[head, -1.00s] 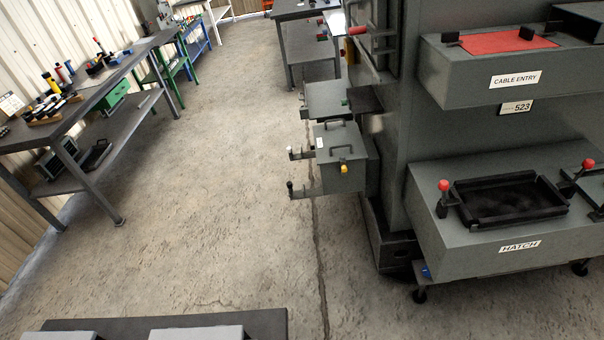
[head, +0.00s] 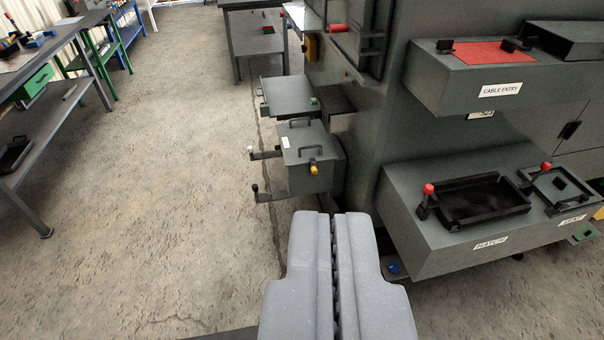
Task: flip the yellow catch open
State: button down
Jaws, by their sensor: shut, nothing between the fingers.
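A small yellow catch (head: 314,169) sits on the front face of a grey box (head: 310,182) fixed to the side of the large grey enclosure. The box has a dark handle on its lid and another on its front, just above the catch. My gripper (head: 338,218) is in the lower middle of the head view, its two grey fingers shut together with nothing between them. In the picture it lies below the catch and slightly right, apart from it. The catch is too small to tell its exact position.
Two lever arms (head: 268,194) stick out left of the box. Another grey box (head: 289,95) is behind it. On the right are the hatch shelf (head: 425,235) with red-knobbed levers and the cable entry shelf (head: 455,90). A workbench (head: 50,110) stands left; open floor (head: 150,200) lies between.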

aim_at(313, 169)
jog(key=z, duration=0.5)
jog(key=k, duration=1.3)
jog(key=z, duration=0.85)
jog(key=i, duration=2.7)
jog(key=u, duration=1.3)
jog(key=i, duration=1.15)
jog(key=u, duration=0.7)
